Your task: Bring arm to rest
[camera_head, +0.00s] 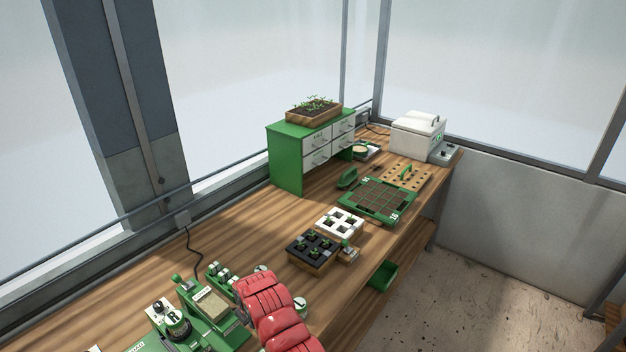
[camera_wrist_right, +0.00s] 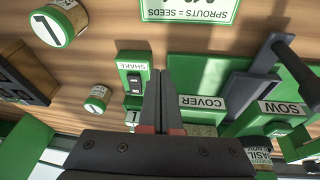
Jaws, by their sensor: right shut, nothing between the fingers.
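My right arm (camera_head: 275,312) shows as red padded links at the bottom of the head view, over the front part of the workbench. Its gripper is hidden in that view. In the right wrist view my right gripper (camera_wrist_right: 163,82) is shut, its two dark fingers together with nothing between them. The fingers point over the bench, beside a green block with a SHAKE label (camera_wrist_right: 133,67) and next to a panel with a COVER label (camera_wrist_right: 202,102). I cannot tell whether they touch anything. My left gripper is not in view.
The green seeder station (camera_head: 215,308) stands close by my arm. Farther along the wooden bench (camera_head: 250,222) are a black seedling tray (camera_head: 313,262), a white tray (camera_head: 340,222), a green grid tray (camera_head: 376,217), a green drawer cabinet (camera_head: 286,160) and a white machine (camera_head: 417,138). Bench space left of the trays is clear.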

